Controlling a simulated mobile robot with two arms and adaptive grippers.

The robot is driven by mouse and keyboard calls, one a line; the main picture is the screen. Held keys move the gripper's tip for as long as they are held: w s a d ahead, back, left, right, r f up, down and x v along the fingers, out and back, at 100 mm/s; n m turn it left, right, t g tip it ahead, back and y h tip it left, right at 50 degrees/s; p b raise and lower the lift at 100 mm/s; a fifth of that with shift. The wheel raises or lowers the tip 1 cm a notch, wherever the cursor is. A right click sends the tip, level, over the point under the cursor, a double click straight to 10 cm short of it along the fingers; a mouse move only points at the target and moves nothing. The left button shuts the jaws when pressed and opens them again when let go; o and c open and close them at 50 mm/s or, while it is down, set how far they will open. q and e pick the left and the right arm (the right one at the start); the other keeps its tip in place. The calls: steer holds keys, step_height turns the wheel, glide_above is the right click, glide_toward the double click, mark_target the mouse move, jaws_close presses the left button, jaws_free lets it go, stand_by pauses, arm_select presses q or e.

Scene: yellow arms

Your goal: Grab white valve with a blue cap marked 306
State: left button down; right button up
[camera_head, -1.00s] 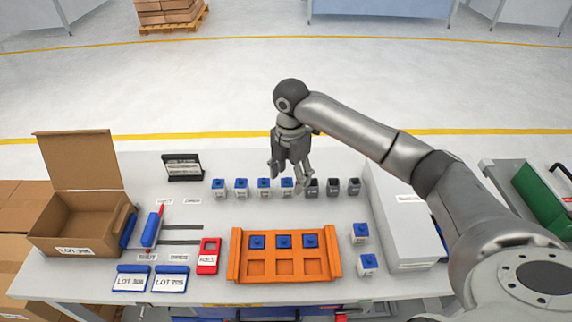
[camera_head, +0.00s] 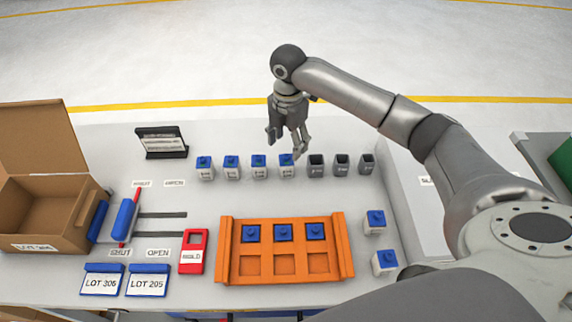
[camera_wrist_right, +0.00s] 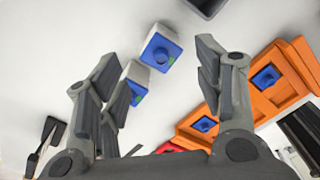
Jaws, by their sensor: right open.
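White valves with blue caps stand in a row at the back of the table: a first (camera_head: 205,172), a second (camera_head: 231,172), a third (camera_head: 259,172) and a fourth (camera_head: 287,173). Two more, an upper (camera_head: 375,228) and a lower (camera_head: 384,268), stand at the right. Their markings are too small to read. My right gripper (camera_head: 285,149) is open and empty, its fingers pointing down by the third and fourth valves. In the right wrist view, two capped valves show, one (camera_wrist_right: 160,48) between the fingers and one (camera_wrist_right: 135,82) partly behind the left finger. My left gripper is out of view.
An orange tray (camera_head: 284,248) holds several blue-capped pieces in its back row. Grey open containers (camera_head: 316,166) continue the valve row to the right. A black sign stand (camera_head: 162,143), a red-framed tag (camera_head: 193,251) and an open cardboard box (camera_head: 45,215) are at the left.

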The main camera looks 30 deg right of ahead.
mark_target(287, 155)
steer(key=f, duration=0.4)
steer(key=shift+s+p, duration=0.2)
steer(key=shift+p, duration=0.15)
steer(key=shift+a+f, duration=0.1)
steer(key=shift+f, duration=0.2)
step_height(287, 155, down, 4)
steer(key=shift+a+r+p, duration=0.15)
steer(key=shift+p, duration=0.7)
steer(key=shift+f, duration=0.4)
steer(key=c, duration=1)
steer(key=shift+w, duration=0.1)
steer(key=shift+r, duration=0.1)
